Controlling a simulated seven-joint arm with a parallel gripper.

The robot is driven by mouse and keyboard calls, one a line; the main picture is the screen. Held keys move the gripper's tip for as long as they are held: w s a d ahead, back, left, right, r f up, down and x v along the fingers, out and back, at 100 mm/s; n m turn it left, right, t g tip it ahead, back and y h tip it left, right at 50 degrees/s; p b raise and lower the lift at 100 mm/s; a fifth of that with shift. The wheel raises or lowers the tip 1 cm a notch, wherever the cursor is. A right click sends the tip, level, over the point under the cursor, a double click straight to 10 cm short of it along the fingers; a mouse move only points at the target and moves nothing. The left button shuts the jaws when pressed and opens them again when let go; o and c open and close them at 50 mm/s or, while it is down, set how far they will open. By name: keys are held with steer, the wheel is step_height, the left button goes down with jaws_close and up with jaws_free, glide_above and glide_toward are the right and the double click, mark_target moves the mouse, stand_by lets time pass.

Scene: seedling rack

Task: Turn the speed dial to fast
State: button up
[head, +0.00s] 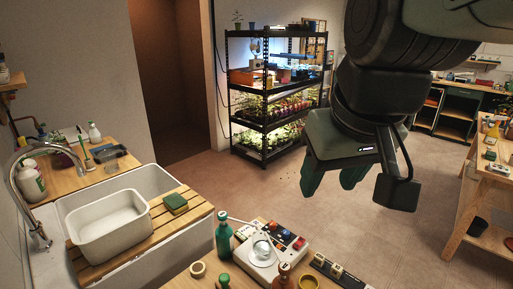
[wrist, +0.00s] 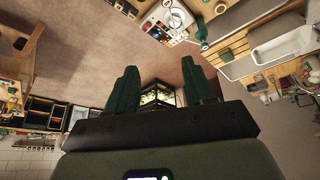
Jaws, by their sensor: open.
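A white bench device (head: 262,268) stands on the wooden counter at the bottom of the head view. It has a round silver-white part in a pale ring and a row of red, blue and dark controls at its back. I cannot tell which part is the speed dial, and no setting can be read. The device also shows at the top of the wrist view (wrist: 176,18). My gripper (head: 333,180) hangs over the floor, up and to the right of the device and well apart from it. Its two green fingers (wrist: 159,75) are spread, with nothing between them.
A green bottle (head: 223,238) stands close left of the device, and a brown bottle (head: 284,277) at its front. The sink with a white basin (head: 108,226) is at left. A plant rack (head: 232,115) stands behind. The floor between is clear.

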steer(key=w+f+n+g, duration=0.1)
steer(key=w+f+n, duration=0.15)
steer(key=w, duration=0.85)
steer(key=n+g, duration=0.4)
steer(key=n, duration=0.2)
glide_above(286, 231)
step_height(286, 231, down, 26)
step_height(286, 231, down, 11)
steer(key=shift+s+f, duration=0.1)
steer(key=shift+f, duration=0.1)
steer(key=shift+h, duration=0.3)
steer(key=shift+c, duration=0.3)
jaws_close()
